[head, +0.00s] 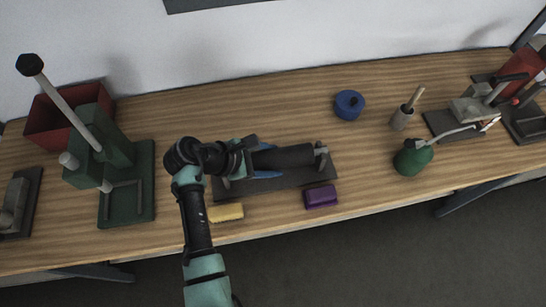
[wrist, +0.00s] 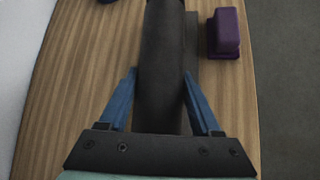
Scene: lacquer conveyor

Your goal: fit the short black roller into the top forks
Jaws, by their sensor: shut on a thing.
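A black roller (head: 290,156) lies lengthwise over a dark stand (head: 275,188) at the middle of the bench. My gripper (head: 266,162) is shut on the roller, with one blue finger on each side of it. The wrist view shows the roller (wrist: 163,50) running straight away between the two fingers (wrist: 160,80). A grey upright fork (head: 321,157) shows at the roller's right end. The roller's left end and the fork there are mostly hidden by my gripper and wrist. I cannot tell whether the roller is seated in the forks or just above them.
A purple block (head: 321,196) and a yellow block (head: 225,212) lie along the front edge. A blue round tin (head: 349,105) is behind. A green oil can (head: 413,157) and clamps are right. A green press (head: 127,185) and red bin (head: 50,123) are left.

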